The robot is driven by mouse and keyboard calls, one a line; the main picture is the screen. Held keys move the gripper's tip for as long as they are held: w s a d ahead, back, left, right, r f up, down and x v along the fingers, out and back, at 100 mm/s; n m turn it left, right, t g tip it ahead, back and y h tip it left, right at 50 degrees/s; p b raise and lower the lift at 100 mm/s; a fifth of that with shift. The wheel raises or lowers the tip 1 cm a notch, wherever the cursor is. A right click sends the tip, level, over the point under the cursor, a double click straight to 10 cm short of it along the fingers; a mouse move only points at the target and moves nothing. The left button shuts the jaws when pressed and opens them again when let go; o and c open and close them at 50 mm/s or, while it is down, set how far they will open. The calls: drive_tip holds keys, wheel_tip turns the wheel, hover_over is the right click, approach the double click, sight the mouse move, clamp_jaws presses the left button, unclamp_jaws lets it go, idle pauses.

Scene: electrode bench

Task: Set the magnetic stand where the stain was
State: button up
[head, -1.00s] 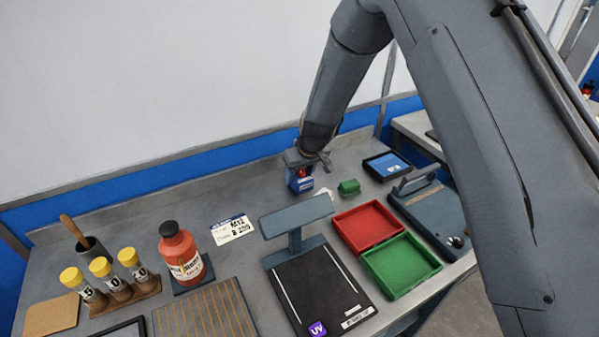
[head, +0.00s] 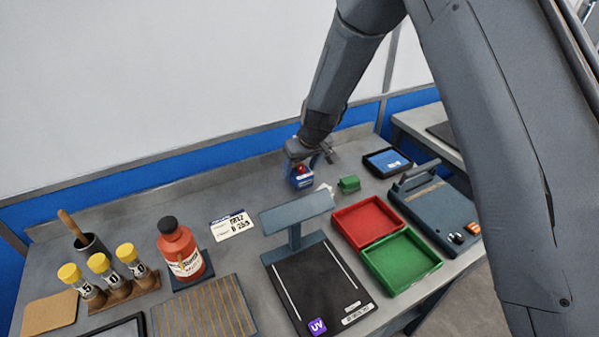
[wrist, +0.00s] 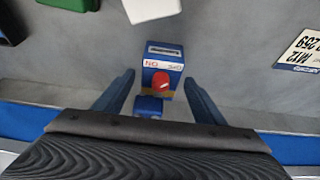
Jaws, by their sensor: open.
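The magnetic stand, a small blue block with a red knob and a white label, stands on the bench near the back wall in the head view (head: 300,183). It also shows in the middle of the wrist view (wrist: 163,52). My gripper (wrist: 159,80) is open, with one finger on either side of the stand's near part and gaps visible beside it. In the head view my gripper (head: 312,156) is right above and behind the stand. No stain is visible on the bench.
A white piece (head: 325,188) and a green block (head: 349,184) lie just right of the stand. Red (head: 362,245) and green trays (head: 402,288), a black UV stand (head: 285,218) and a red bottle (head: 180,250) are nearer. Bare bench lies left, beyond a label card (head: 232,224).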

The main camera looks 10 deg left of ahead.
drive_tip(key=b+v, duration=0.2)
drive_tip(key=v, duration=0.8)
drive_tip(key=s+d+m+g+h, duration=0.1)
drive_tip(key=s+d+m, duration=0.2)
drive_tip(key=s+d, duration=0.9)
drive_tip(key=s+d+r+m+g+h, duration=0.1)
drive_tip(key=s+d+m, duration=0.3)
drive_tip(key=s+d, duration=0.8)
drive_tip(key=d, duration=0.4)
drive_tip(key=shift+d+h, duration=0.3)
drive_tip(key=shift+d, duration=0.05)
drive_tip(key=shift+r, duration=0.1)
